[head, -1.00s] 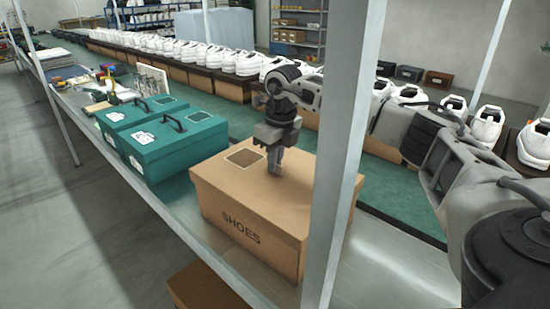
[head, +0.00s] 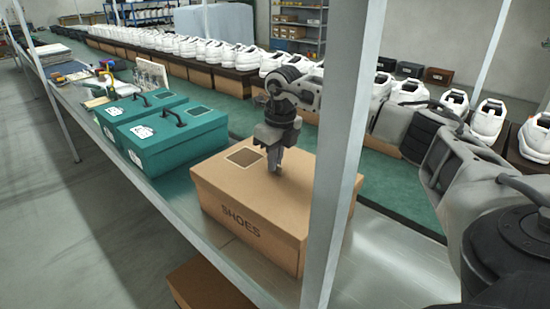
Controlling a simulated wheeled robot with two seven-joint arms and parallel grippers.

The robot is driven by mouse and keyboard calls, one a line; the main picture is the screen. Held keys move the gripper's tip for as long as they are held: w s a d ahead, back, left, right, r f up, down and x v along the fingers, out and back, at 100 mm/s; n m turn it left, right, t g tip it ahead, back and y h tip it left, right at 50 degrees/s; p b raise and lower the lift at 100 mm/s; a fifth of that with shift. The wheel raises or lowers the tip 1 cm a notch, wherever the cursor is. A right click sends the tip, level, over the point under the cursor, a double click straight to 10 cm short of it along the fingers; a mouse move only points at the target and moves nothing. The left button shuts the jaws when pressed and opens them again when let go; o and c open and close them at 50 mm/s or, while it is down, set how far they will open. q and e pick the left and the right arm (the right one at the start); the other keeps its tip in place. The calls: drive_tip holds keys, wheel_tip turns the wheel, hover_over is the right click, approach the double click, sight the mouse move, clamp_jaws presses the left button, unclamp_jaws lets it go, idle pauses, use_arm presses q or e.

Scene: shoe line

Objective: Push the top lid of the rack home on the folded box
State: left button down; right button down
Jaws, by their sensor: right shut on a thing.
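The folded box (head: 250,225) is brown, marked SHOES on its front, and sits on the grey metal bench. Its top lid (head: 225,180) lies over it, with a square outlined patch near the far left corner. My right gripper (head: 274,166) points straight down at the middle of the lid with its fingers shut. The part of the lid between the fingers is hidden by the gripper. My left gripper is out of view.
Two teal boxes (head: 175,140) with black handles stand to the left on the bench. A grey upright post (head: 345,150) stands close in front of my right arm. White shoes (head: 275,62) line the conveyor behind. Another brown box (head: 205,288) sits below the bench.

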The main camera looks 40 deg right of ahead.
drive_tip(key=c, duration=1.5)
unclamp_jaws()
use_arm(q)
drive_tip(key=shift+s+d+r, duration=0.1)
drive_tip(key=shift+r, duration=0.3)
use_arm(e)
wheel_tip(320, 180, up, 16)
drive_tip(key=s, duration=0.2)
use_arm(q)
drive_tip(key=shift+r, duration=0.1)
use_arm(e)
drive_tip(key=shift+d, duration=0.1)
